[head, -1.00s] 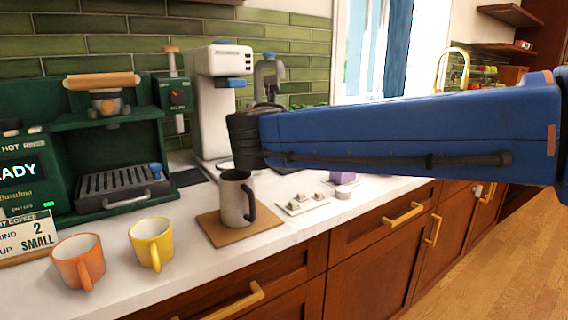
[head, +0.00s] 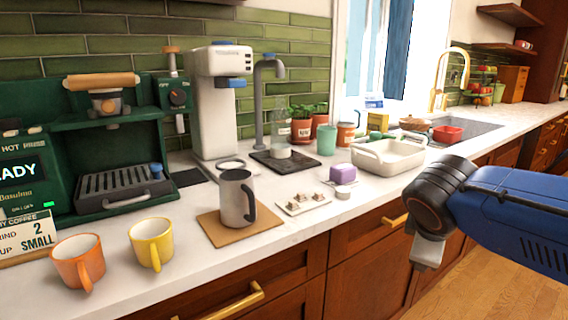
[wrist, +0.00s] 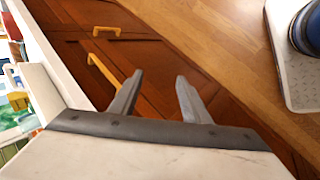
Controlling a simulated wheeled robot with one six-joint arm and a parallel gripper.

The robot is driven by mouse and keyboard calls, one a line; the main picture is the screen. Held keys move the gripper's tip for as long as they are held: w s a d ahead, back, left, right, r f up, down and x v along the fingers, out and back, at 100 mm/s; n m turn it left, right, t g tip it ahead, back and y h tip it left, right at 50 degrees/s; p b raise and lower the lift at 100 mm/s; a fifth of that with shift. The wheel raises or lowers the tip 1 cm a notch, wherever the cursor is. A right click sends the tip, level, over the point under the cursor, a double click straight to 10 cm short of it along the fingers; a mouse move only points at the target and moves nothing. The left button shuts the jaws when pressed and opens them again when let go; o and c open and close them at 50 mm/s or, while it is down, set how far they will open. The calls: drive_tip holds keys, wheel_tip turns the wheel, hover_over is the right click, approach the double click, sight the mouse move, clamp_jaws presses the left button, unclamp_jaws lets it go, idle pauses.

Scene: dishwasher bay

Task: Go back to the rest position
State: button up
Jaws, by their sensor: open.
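My gripper (head: 428,254) hangs in front of the counter at the right of the head view, past the counter's front edge and over the drawer fronts. In the wrist view its two grey fingers (wrist: 159,88) stand apart with nothing between them. The wooden cabinet fronts and the floor show beyond them. The grey mug (head: 236,197) stands upright on a tan board, well away from my gripper.
Gold handles (head: 232,303) stick out from the drawers. Open floor (head: 478,292) lies at lower right.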

drive_tip(key=s+a+f+m+g+y, duration=0.1)
drive_tip(key=s+f+m+y, duration=0.3)
drive_tip(key=s+f+m, duration=0.5)
drive_tip(key=s+m, duration=0.2)
drive_tip(key=shift+s+f, duration=0.3)
drive_tip(key=shift+s, duration=0.1)
